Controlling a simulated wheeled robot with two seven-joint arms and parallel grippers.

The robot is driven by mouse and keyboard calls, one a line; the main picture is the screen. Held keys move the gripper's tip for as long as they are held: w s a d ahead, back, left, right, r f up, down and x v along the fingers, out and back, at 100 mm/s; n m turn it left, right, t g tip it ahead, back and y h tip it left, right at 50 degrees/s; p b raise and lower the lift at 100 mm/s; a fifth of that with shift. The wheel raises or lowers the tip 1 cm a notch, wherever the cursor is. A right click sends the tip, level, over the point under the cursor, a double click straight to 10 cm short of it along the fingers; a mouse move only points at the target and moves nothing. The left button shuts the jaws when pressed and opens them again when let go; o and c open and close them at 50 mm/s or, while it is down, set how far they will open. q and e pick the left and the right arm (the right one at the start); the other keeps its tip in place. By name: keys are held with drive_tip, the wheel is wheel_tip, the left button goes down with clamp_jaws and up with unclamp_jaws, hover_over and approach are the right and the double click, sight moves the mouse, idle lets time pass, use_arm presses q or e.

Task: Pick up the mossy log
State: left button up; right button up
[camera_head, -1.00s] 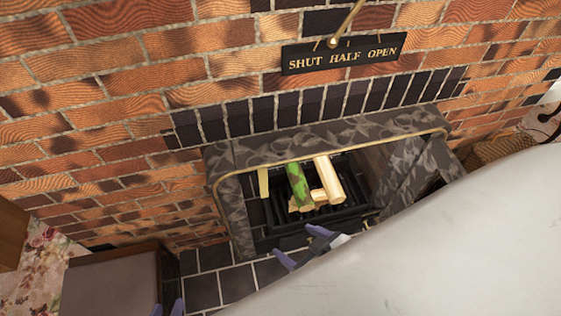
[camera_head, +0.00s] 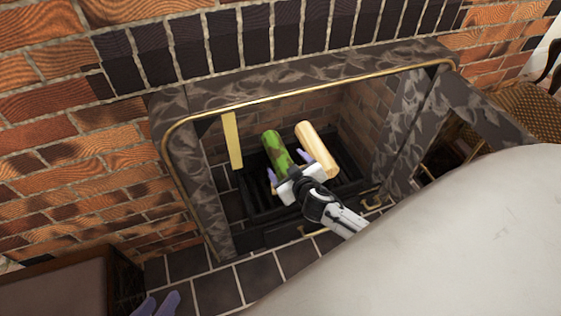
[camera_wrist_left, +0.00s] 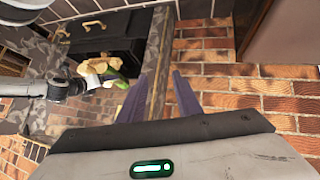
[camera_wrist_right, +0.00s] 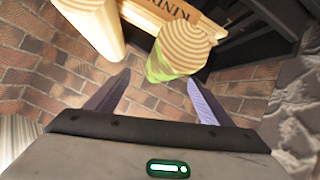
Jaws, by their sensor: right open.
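The mossy log (camera_head: 275,146) is short with green bark patches. It lies in the fireplace grate, left of a pale log. In the right wrist view its ringed cut end and green side (camera_wrist_right: 158,70) face me. My right gripper (camera_head: 287,167) is open at the near end of the mossy log. In its own view the fingers (camera_wrist_right: 158,78) are spread with the log's end just beyond the tips, with no grip on it. My left gripper (camera_head: 158,303) is low at the left, away from the logs, its fingers apart and empty in the left wrist view (camera_wrist_left: 160,75).
A pale log (camera_head: 317,148) lies close right of the mossy log. A pale upright strip (camera_head: 233,140) stands to the left. The dark stone surround (camera_head: 195,185) with a brass edge frames the opening. A wooden piece with lettering (camera_wrist_right: 185,14) shows near the logs.

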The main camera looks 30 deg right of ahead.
sight(282, 159)
drive_tip(key=shift+x, duration=0.95)
drive_tip(key=b+x, duration=0.1)
drive_tip(key=x, duration=0.1)
drive_tip(key=b+x, duration=0.2)
drive_tip(key=shift+w+a, duration=0.2)
drive_tip(key=shift+w+d+f, duration=0.15)
drive_tip(key=shift+w, duration=0.25)
drive_tip(key=c, duration=1.3)
use_arm(q)
drive_tip(key=r, duration=0.1)
drive_tip(key=d, duration=0.1)
drive_tip(key=r+t+h, duration=0.1)
drive_tip(key=shift+w+d+r, duration=0.25)
drive_tip(key=shift+d+r, duration=0.1)
drive_tip(key=shift+d, duration=0.05)
use_arm(e)
drive_tip(key=shift+c, duration=1.3)
